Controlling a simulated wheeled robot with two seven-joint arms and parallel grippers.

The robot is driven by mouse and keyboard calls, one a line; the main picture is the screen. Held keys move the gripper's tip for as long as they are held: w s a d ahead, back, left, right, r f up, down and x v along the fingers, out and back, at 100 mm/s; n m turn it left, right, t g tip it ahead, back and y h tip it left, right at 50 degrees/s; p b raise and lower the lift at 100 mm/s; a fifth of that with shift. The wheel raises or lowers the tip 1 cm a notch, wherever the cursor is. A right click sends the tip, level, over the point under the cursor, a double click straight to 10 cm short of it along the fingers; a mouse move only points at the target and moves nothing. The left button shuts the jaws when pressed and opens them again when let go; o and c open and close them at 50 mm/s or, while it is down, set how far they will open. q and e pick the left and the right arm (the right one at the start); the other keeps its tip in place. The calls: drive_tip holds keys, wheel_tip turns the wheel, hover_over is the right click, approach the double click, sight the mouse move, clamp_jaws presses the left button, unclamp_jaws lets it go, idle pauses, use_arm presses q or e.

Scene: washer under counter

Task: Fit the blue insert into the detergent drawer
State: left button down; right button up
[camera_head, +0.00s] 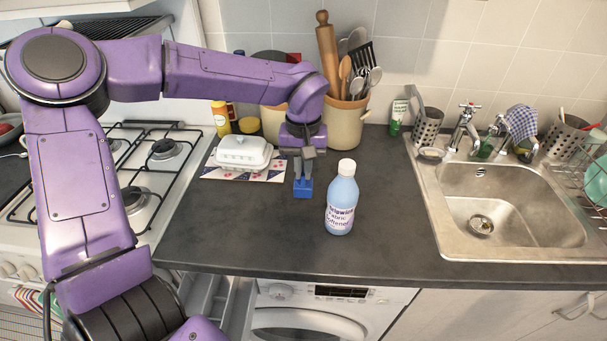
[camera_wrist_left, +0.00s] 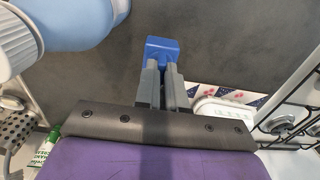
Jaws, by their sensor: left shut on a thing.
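The blue insert (camera_head: 303,187) is a small blue block at the tips of my left gripper (camera_head: 303,174), over the dark counter. My left gripper is shut on it; the left wrist view shows the insert (camera_wrist_left: 162,48) between the grey fingers (camera_wrist_left: 162,75). I cannot tell whether the insert touches the counter. The detergent drawer (camera_head: 207,297) appears pulled out at the left of the washer (camera_head: 330,308), below the counter's front edge, partly hidden by my left arm. My right gripper is not in view.
A blue fabric softener bottle (camera_head: 341,204) stands just right of the insert. A white lidded dish (camera_head: 243,153) lies on a patterned mat behind left. Utensil crocks (camera_head: 345,122) stand behind. The hob (camera_head: 150,165) is left and the sink (camera_head: 510,205) right. The front counter is clear.

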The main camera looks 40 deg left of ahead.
sight(303, 179)
use_arm(q)
drive_tip(key=f, duration=0.2)
drive_tip(key=w+a+f, duration=0.1)
drive_tip(key=f, duration=0.2)
drive_tip(key=shift+w+a+f, duration=0.25)
drive_tip(key=shift+w+f, duration=0.05)
drive_tip(key=shift+w, duration=0.05)
drive_tip(key=shift+w+f+p, duration=0.2)
drive_tip(key=shift+f+p, duration=0.1)
drive_tip(key=c, duration=1.2)
unclamp_jaws()
drive_tip(key=shift+s, duration=0.1)
drive_tip(key=shift+r, duration=0.1)
